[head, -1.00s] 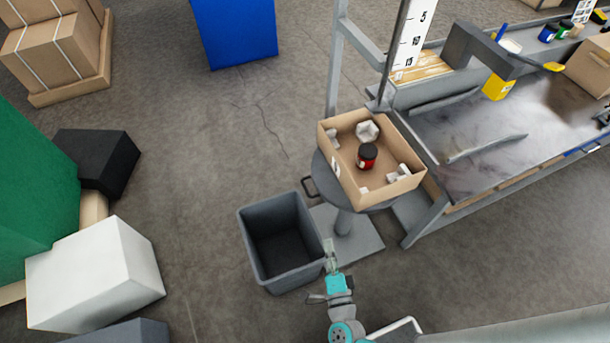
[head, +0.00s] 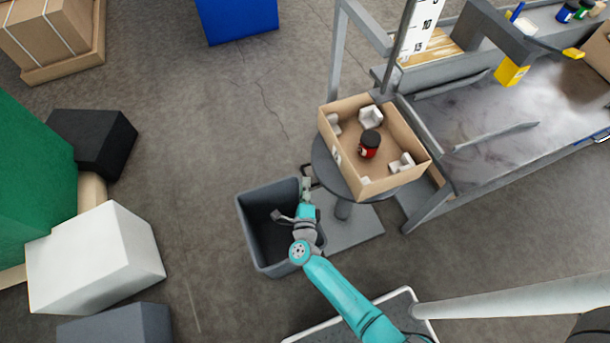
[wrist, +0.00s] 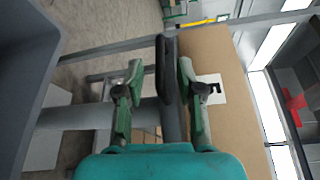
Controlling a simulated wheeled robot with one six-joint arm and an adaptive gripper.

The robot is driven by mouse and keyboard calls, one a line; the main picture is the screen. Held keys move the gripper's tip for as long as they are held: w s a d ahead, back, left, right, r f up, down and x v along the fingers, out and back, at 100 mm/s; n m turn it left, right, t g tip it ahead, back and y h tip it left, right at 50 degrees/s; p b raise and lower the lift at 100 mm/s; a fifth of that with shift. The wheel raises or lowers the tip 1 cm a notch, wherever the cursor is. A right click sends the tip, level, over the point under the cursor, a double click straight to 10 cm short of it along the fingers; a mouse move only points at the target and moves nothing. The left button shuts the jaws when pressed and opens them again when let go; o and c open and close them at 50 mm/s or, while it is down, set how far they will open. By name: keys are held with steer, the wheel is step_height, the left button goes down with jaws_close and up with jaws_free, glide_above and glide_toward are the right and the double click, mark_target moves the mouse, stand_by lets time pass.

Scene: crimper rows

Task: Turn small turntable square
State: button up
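The small turntable (head: 323,160) is a round dark grey top on a post and a flat floor plate. An open cardboard box (head: 392,180) sits on it, turned at an angle to the workbench. My gripper (head: 307,184) is at the turntable's left edge, above the bin's right rim. In the wrist view, my gripper (wrist: 160,78) has its fingers apart, with a dark upright handle bar (wrist: 168,72) between them. The bar looks nearer the right finger; contact cannot be told. The box wall (wrist: 224,115) with a white label stands just right of the fingers.
The box holds a red jar with a black lid (head: 369,147) and several white pieces. A grey bin (head: 258,258) stands under my wrist. A workbench (head: 490,160) is close on the right, with a metal upright (head: 337,60) behind.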

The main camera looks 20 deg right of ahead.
steer(key=shift+x, duration=2.25)
steer(key=shift+s, duration=0.1)
jaws_close()
